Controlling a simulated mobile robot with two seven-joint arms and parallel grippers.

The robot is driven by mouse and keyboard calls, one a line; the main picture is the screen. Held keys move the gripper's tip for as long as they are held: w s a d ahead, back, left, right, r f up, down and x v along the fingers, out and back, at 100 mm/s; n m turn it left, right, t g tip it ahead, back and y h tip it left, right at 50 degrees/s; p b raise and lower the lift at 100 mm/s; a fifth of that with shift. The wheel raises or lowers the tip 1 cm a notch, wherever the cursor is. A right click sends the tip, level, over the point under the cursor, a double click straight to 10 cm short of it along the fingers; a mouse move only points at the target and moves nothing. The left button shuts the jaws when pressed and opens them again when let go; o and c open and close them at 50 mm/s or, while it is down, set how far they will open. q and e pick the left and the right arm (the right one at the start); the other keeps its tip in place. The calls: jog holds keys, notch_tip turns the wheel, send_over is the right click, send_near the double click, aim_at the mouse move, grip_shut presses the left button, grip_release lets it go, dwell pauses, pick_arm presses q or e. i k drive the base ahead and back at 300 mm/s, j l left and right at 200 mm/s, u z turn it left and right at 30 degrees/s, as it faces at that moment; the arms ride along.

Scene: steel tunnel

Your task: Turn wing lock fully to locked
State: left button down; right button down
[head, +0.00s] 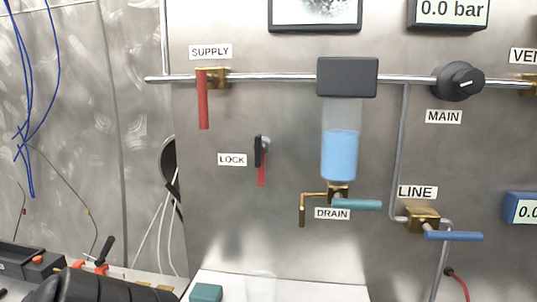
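The wing lock (259,150) is a small black wing handle on a light metal boss on the steel panel. It stands upright, with a red strip (262,175) hanging straight below it. The label LOCK (232,160) is just to its left. Whether this position counts as locked cannot be told from the picture.
A red SUPPLY lever (204,100) hangs above left of the lock. A blue-filled cylinder (341,150) and a teal DRAIN lever (358,204) are to its right. White cables (160,230) run at left. A teal block (206,293) lies on the white surface below.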

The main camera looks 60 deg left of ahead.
aim_at(260, 148)
jog(key=u, duration=1.95)
